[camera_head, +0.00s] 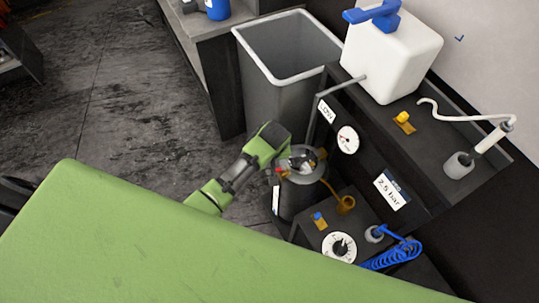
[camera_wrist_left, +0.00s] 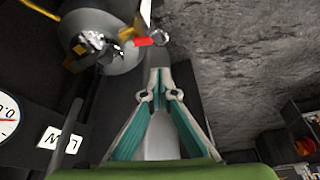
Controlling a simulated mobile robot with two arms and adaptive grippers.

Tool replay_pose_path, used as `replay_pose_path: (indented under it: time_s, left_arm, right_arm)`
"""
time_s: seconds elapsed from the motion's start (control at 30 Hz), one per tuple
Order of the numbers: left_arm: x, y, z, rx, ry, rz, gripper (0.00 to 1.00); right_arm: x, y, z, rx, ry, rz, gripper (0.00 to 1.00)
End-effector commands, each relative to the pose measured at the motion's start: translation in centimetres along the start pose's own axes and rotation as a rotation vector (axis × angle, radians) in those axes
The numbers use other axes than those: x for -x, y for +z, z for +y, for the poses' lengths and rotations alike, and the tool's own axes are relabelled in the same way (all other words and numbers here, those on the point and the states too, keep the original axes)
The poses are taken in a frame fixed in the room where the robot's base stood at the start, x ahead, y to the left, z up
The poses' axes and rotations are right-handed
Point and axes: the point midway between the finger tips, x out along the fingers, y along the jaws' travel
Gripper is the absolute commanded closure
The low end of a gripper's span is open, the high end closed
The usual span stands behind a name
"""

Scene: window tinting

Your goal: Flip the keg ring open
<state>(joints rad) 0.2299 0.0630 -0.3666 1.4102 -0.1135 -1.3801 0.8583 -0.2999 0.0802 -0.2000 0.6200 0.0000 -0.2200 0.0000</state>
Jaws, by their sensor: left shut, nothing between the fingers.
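The dark keg (camera_head: 298,197) stands upright beside the bench, with a grey round top and shiny metal fittings (camera_head: 303,163). In the left wrist view the keg top (camera_wrist_left: 115,62) is at upper left, with silver fittings (camera_wrist_left: 92,43), a red piece (camera_wrist_left: 144,42) and a small round silver part (camera_wrist_left: 161,37) at its edge. I cannot tell which part is the ring. My left gripper (camera_wrist_left: 160,74) is shut and empty, its tips just below the round part in that view; contact cannot be told. In the head view my wrist partly covers the keg top. My right gripper is not in view.
A grey bin (camera_head: 285,88) stands behind the keg. A pressure gauge (camera_head: 347,139), a dial (camera_head: 339,246) and a coiled blue hose (camera_head: 395,254) are on the bench at right. A white canister (camera_head: 391,55) stands above. Open floor (camera_head: 110,90) lies left.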

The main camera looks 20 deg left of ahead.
Motion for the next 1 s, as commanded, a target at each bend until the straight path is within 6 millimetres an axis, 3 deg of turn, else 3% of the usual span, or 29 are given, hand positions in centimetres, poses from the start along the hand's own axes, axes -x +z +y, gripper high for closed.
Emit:
replay_pose_path:
  time_s: [0.2,0.47,0.87,1.0]
  left_arm:
    - [2.1,0.0,0.0,0.000,0.000,0.000,1.00]
    - [2.4,0.0,0.0,0.000,0.000,0.000,1.00]
    - [2.3,0.0,0.0,-0.001,0.000,0.000,1.00]
    - [-0.1,1.8,-0.7,-0.039,0.000,-0.021,1.00]
  right_arm:
    - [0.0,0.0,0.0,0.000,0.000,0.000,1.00]
    - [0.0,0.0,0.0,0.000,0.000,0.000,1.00]
    - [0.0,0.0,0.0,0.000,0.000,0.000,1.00]
    - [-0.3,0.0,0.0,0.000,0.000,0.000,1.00]
